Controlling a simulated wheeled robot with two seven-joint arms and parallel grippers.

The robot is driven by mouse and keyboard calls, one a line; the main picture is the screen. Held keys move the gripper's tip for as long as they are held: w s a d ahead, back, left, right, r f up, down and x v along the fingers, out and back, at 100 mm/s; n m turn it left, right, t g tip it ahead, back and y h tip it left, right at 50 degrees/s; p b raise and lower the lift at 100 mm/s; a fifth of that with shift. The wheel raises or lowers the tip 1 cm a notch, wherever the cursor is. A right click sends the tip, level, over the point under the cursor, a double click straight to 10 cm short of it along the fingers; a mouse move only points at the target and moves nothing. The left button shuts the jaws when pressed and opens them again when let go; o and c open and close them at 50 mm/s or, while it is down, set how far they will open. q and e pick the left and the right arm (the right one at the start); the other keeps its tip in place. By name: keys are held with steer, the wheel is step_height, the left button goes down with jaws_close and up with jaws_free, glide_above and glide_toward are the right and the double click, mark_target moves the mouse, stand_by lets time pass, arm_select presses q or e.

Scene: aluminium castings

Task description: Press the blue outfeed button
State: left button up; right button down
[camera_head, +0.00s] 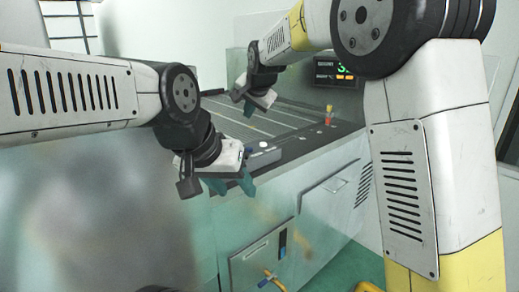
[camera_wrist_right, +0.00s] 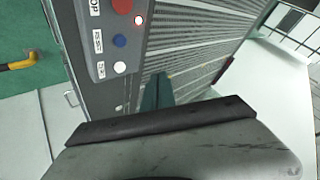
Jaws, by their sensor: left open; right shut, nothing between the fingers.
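The blue button (camera_wrist_right: 119,40) sits on a grey control panel (camera_wrist_right: 103,25) in the right wrist view, between a red button (camera_wrist_right: 122,5) and a white button (camera_wrist_right: 119,66). My right gripper (camera_wrist_right: 157,92) is shut and empty. Its teal fingertips appear right of and below the blue button in that view, apart from it in the picture; their height over the surface is unclear. In the head view my right gripper (camera_head: 248,109) is over the ribbed conveyor top. My left gripper (camera_head: 231,187) is open and empty, in front of the machine's near edge.
The ribbed conveyor bed (camera_wrist_right: 200,55) lies beside the panel. A dark display (camera_head: 336,71) with green digits stands behind the machine. The grey cabinet (camera_head: 265,240) fills the space below. A yellow handle (camera_wrist_right: 20,61) shows over the green floor at left in the wrist view.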

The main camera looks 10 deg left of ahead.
mark_target(250, 149)
steer(key=shift+f, duration=4.35)
steer(key=shift+f, duration=0.1)
steer(key=shift+f, duration=0.35)
steer(key=shift+f, duration=0.45)
steer(key=shift+r, duration=0.9)
steer(key=shift+r, duration=2.55)
